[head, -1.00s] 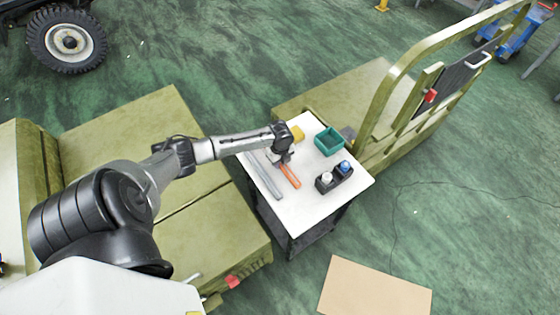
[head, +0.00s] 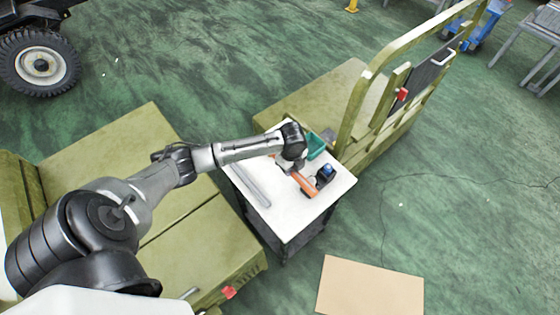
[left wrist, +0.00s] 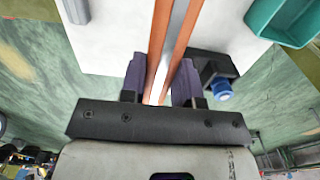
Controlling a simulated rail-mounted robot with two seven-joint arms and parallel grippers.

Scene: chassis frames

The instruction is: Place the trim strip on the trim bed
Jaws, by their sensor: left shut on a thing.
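The trim strip appears to be the long orange piece (head: 305,184), held at the white-topped table. My left gripper (head: 291,170) is shut on it, and the strip looks raised above the tabletop. In the left wrist view the orange strip (left wrist: 158,45), with a pale middle, runs between the two purple fingers of my left gripper (left wrist: 160,85). The gripper hides part of the strip in the head view. I cannot clearly tell which thing is the trim bed. My right gripper is not in view.
A long grey bar (head: 252,185) lies on the white tabletop (head: 290,222) left of the strip. A green bin (head: 316,145) and a black holder with a blue-topped item (head: 326,172) stand close by. An olive chassis frame with an upright rail (head: 362,105) adjoins the table.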

